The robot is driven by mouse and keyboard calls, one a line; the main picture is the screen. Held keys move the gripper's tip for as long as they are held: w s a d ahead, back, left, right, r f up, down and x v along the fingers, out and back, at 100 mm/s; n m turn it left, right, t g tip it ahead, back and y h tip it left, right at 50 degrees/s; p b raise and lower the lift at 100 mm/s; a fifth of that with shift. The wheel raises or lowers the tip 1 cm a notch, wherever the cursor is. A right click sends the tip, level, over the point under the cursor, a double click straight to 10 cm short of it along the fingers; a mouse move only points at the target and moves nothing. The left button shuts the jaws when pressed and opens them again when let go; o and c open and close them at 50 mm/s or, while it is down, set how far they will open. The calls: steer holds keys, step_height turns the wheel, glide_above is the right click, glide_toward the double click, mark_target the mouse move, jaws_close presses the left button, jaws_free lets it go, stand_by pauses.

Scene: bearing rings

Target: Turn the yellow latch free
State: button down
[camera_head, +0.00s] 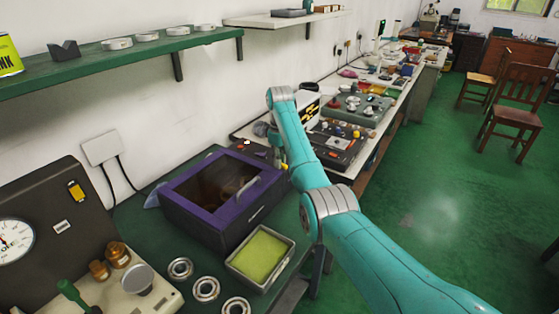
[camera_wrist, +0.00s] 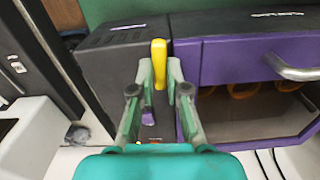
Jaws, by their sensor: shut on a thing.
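The yellow latch (camera_wrist: 159,50) is on the dark grey side panel of a box with a purple-framed door (camera_wrist: 240,47). It points up in the wrist view, beside the door frame's left edge. My gripper (camera_wrist: 159,72) is shut on the latch, one finger on each side. The latch's lower part is partly hidden between the fingers. In the head view the purple-framed box (camera_head: 190,210) stands on a green bench. There my gripper is mostly hidden behind my arm at the box's right end.
The door has a metal handle (camera_wrist: 290,68) and a window with orange-brown rings inside. A tray with a yellow-green bottom (camera_head: 288,252) and several metal bearing rings (camera_head: 205,289) lie in front of the box. A gauge panel (camera_head: 60,215) stands at left.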

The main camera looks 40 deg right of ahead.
steer(key=shift+n, duration=0.5)
steer(key=c, duration=1.2)
jaws_free()
steer(key=shift+o, duration=0.2)
steer(key=shift+r, duration=0.1)
steer(key=shift+r, duration=3.65)
